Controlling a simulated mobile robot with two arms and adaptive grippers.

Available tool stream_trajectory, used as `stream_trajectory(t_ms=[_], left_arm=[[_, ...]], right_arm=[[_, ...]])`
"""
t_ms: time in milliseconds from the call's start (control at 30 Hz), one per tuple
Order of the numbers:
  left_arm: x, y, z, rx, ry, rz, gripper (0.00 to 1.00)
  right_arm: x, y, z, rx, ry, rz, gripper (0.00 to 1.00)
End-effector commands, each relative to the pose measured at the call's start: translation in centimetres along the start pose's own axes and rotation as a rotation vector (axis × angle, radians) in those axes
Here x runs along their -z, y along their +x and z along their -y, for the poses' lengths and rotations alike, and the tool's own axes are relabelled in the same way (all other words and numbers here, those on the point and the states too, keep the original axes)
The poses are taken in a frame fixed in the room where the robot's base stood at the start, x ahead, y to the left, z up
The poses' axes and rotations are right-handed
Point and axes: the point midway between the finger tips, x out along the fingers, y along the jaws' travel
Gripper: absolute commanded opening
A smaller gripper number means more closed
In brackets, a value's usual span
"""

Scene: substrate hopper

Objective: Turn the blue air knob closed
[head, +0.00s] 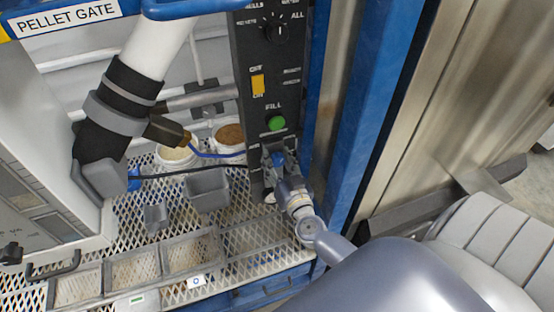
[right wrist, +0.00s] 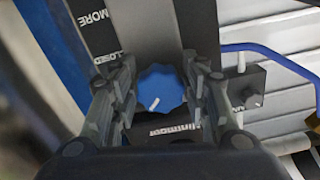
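The blue air knob (right wrist: 162,90) is a scalloped dial with a white pointer line aimed at the lower left in the right wrist view. It sits on the dark panel, with the words CLOSED and MORE printed to its upper left. My right gripper (right wrist: 160,80) has one finger on each side of the knob, close against its edges. In the head view my right gripper (head: 275,165) is at the lower part of the black control panel (head: 254,108) and hides most of the knob.
Above my right gripper the panel has a green FILL button (head: 277,123), a yellow switch (head: 258,84) and a black selector dial (head: 273,30). A blue post (head: 365,110) stands close on the right. Grey bins (head: 207,190) and white tubs (head: 178,157) stand on the mesh shelf left.

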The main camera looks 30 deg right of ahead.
Motion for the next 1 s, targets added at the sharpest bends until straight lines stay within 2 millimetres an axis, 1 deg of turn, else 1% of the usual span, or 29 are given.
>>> stream_trajectory(t_ms=[33,67,100,367,533,767,1000], left_arm=[[-0.1,0.0,0.0,-0.001,0.001,0.001,0.40],[-0.1,0.0,-0.1,-0.001,0.001,0.001,0.40],[-0.1,0.0,-0.1,-0.001,0.001,0.001,0.40],[-0.1,-0.1,-0.1,-0.001,0.002,0.002,0.40],[-0.1,-0.3,-0.1,-0.002,0.002,0.002,0.40],[0.0,-0.8,-0.2,-0.002,0.002,0.002,0.40],[0.0,-1.2,-0.2,-0.003,0.001,0.001,0.40]], right_arm=[[0.0,0.0,0.0,0.000,0.000,0.000,0.21],[0.0,0.0,0.0,0.000,0.000,0.000,0.15],[0.0,0.0,0.0,0.000,0.000,0.000,0.13],[0.0,0.0,0.0,0.000,0.013,0.000,0.13],[0.1,0.0,0.0,0.000,0.069,0.000,0.13],[0.1,0.0,0.1,0.000,0.228,-0.001,0.13],[0.1,0.0,0.1,0.000,0.450,-0.001,0.13]])
